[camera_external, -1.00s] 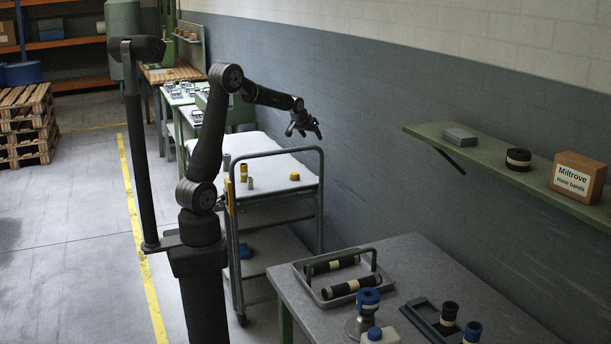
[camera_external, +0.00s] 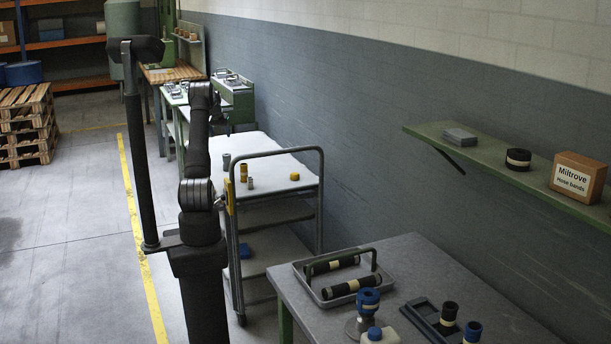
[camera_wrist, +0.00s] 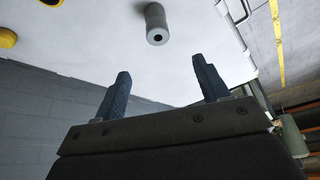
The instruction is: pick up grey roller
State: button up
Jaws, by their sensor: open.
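The grey roller (camera_wrist: 156,24) is a short cylinder with a dark hole in its end, on the white top at the upper middle of the wrist view. In the external view a grey cylinder (camera_external: 226,161) stands at the far left of the trolley top, and a smaller greyish one (camera_external: 250,183) stands nearer; I cannot tell for sure which matches. My gripper (camera_wrist: 162,88) is open and empty, its two dark fingers wide apart and clear of the roller. In the external view my gripper (camera_external: 228,127) is small and partly hidden by my arm, above the trolley's far end.
The trolley top (camera_external: 275,165) also holds a yellow cylinder (camera_external: 243,172) and a low yellow piece (camera_external: 294,177). A tall trolley handle (camera_external: 321,190) rises at the near end. The grey wall (camera_external: 400,150) runs along the right. Green machines (camera_external: 232,95) stand beyond the trolley.

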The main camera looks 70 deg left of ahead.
send_near(226, 154)
jog(key=x, duration=0.5)
jog(key=shift+s+d+f, duration=0.2)
jog(key=shift+d+f, duration=0.1)
jog(key=shift+f, duration=0.1)
jog(key=shift+w+x, duration=0.15)
jog(key=shift+x, duration=1.2)
jog(key=shift+w+x, duration=0.1)
jog(key=shift+x, duration=1.25)
jog(key=shift+r, duration=0.1)
jog(key=shift+c, duration=0.2)
jog(key=c, duration=1.2)
jog(key=shift+o, duration=0.2)
